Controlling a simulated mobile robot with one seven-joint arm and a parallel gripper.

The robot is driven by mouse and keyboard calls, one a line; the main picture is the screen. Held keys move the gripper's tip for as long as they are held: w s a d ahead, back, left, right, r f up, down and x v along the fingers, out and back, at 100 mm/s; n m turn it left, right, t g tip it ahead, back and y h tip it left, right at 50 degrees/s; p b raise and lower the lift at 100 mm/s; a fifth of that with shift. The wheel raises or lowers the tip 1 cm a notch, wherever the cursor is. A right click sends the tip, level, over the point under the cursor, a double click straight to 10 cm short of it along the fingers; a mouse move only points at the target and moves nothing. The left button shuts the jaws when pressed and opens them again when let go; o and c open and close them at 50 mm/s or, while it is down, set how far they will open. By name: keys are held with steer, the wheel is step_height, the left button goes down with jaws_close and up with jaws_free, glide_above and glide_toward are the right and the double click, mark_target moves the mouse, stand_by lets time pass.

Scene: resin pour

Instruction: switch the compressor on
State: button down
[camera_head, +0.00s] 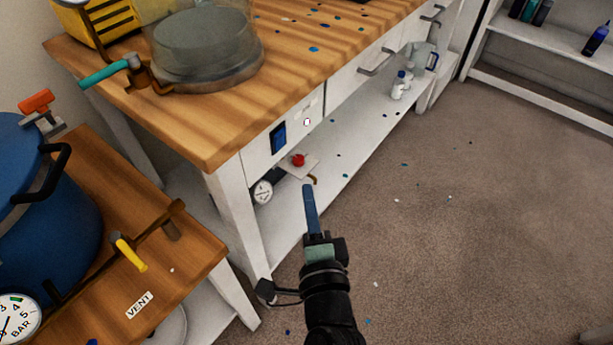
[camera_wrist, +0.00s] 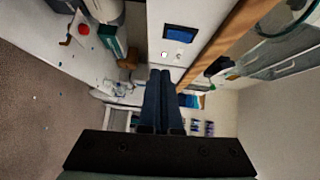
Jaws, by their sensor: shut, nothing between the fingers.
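My gripper (camera_head: 309,190) is shut and empty, its dark blue fingers together. It is in the air in front of the wooden-topped bench. In the wrist view its fingertips (camera_wrist: 160,74) point toward the bench front. The bench front has a dark blue panel (camera_head: 278,138) and a small round white button (camera_head: 307,122) to its right; the panel also shows in the wrist view (camera_wrist: 180,34). Below is a red knob (camera_head: 298,160) on a pale plate, with a round gauge (camera_head: 263,191) to its left. Which part is the compressor's switch I cannot tell.
A clear dome (camera_head: 205,45) stands on the bench top (camera_head: 170,125). At the left, a blue pot (camera_head: 50,205) stands on a lower wooden table with a yellow-handled valve (camera_head: 129,253). White bottles (camera_head: 401,84) stand on the under-shelf. The carpet (camera_head: 480,220) to the right is mostly open.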

steer(key=shift+s+d+f, duration=0.1)
steer(key=shift+s+d, duration=0.05)
steer(key=shift+s, duration=0.75)
steer(key=shift+s+d, duration=0.15)
steer(key=shift+s, duration=0.75)
steer(key=w+a+r+n+t+y, duration=0.1)
steer(key=w+r+n+t, duration=0.15)
steer(key=r, duration=0.65)
steer(key=w+a+r+n+t, duration=0.1)
steer(key=w+a+r+n, duration=0.2)
steer(key=r, duration=0.6)
steer(key=s+d+r+n+t+h, duration=0.1)
steer(key=s+r+n+t, duration=0.2)
steer(key=r, duration=0.8)
steer(key=s+d+r+n+t+h, duration=0.2)
steer(key=s+r+n, duration=0.2)
steer(key=r, duration=0.6)
steer(key=s+d+r+n+t+h, duration=0.1)
steer(key=s+r+n+t, duration=0.2)
steer(key=r, duration=0.8)
step_height(320, 180, up, 27)
steer(key=g+p, duration=0.1)
steer(key=p, duration=2.6)
steer(key=shift+a+p, duration=0.15)
steer(key=shift+p, duration=0.25)
steer(key=shift+w, duration=0.1)
